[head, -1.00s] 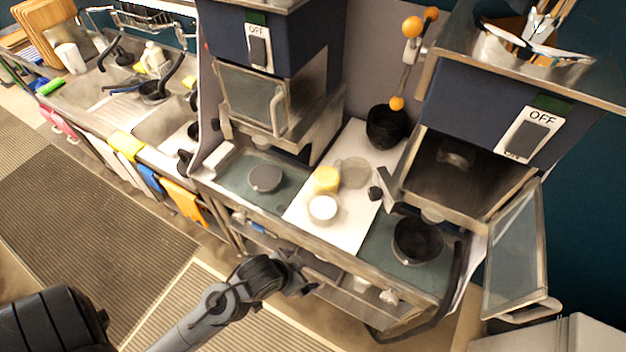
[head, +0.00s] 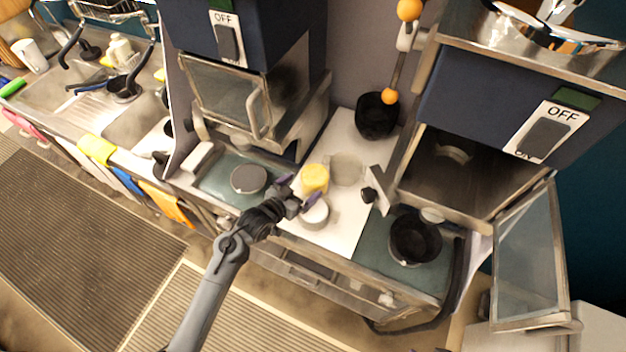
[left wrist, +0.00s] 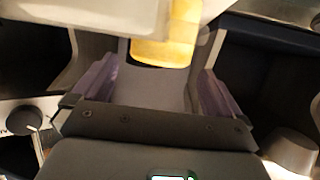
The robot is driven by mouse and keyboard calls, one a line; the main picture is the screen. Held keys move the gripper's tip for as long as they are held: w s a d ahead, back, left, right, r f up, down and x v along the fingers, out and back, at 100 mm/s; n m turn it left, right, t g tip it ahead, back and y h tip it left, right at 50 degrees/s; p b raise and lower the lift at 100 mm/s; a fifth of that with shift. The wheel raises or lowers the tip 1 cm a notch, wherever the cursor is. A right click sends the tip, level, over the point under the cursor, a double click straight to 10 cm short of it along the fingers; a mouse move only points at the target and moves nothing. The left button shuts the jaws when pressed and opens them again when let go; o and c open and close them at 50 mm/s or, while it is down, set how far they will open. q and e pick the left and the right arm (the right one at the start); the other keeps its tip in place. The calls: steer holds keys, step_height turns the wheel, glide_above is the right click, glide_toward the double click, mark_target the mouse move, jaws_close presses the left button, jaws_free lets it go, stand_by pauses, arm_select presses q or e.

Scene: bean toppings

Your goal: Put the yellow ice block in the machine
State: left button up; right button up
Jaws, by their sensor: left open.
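The yellow ice block (head: 314,178) is a small rounded block on the white board (head: 345,228) between the two machines. My left gripper (head: 300,189) is open, with its purple fingertips spread just on the near side of the block. In the left wrist view the block (left wrist: 165,45) shows ahead of the gap between the fingers, and nothing is held. The left machine (head: 222,95) has its glass door closed. The right machine (head: 455,170) has its glass door (head: 530,260) swung open and its dark chamber exposed. Both switches read OFF. My right gripper is not in view.
A white round container (head: 315,214) stands close to my left gripper. A clear round dish (head: 346,170) is right of the block. A black bowl (head: 376,115) stands behind, a black pot (head: 415,238) at right, and a grey disc (head: 248,179) on the left mat.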

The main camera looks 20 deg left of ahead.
mark_target(311, 178)
arm_select(q)
steer(key=shift+r+p+x, duration=0.2)
steer(key=shift+p+x, duration=0.1)
steer(key=shift+x, duration=2.75)
steer(key=shift+a, duration=0.1)
steer(key=c, duration=1.1)
steer(key=shift+r, duration=0.15)
steer(key=shift+c, duration=0.9)
